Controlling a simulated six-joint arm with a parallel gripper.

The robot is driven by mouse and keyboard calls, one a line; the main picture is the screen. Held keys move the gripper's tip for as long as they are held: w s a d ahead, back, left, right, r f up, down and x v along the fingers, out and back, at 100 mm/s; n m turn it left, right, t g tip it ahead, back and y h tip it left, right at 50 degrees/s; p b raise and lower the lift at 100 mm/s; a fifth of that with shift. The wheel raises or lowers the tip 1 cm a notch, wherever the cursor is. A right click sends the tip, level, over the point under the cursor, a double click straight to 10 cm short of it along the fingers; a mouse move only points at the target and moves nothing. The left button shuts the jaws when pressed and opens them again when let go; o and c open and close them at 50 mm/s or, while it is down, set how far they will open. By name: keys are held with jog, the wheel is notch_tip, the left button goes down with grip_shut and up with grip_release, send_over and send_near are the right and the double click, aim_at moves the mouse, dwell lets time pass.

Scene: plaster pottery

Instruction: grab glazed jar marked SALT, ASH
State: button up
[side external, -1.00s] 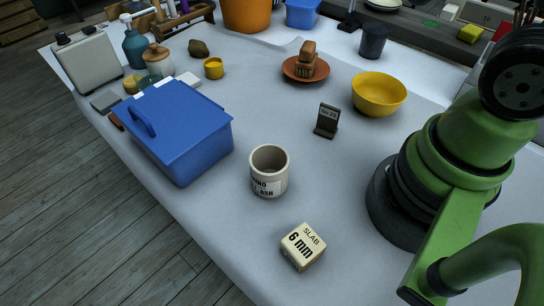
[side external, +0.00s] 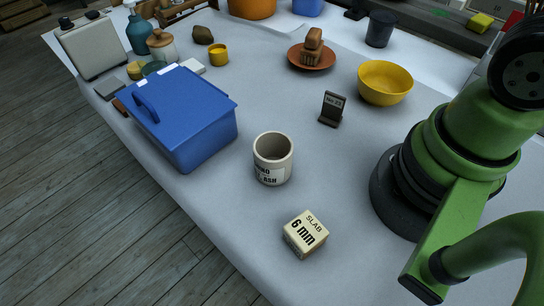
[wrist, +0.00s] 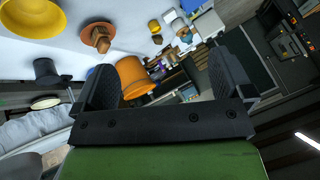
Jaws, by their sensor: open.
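A pale cylindrical jar (side external: 273,158) with a dark open mouth stands upright on the grey table cover. Its label turns partly away; the lower line ends in ASH, and the upper line is not clearly readable. My gripper (wrist: 166,78) is open and empty in the wrist view, its two dark fingers wide apart. It points toward the table's far side, and the jar does not show between the fingers. In the side view the gripper is out of frame; only my green arm shows at the right.
A yellow bowl (side external: 385,82) and terracotta saucer (side external: 297,58) are farther back. Bare cover surrounds the jar.

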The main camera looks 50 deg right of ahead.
jog(key=w+a+f+n+g, duration=0.1)
jog(key=w+a+f+g, duration=0.15)
jog(key=w, duration=0.25)
jog(key=n+g+h, duration=0.2)
jog(key=n+g, duration=0.2)
jog(key=g, duration=0.1)
send_over(273, 157)
jog(key=s+a, duration=0.2)
notch_tip(273, 157, down, 16)
notch_tip(273, 157, down, 5)
jog(key=shift+s+a+f, duration=0.1)
jog(key=shift+f, duration=2.8)
jog(key=c, duration=1.1)
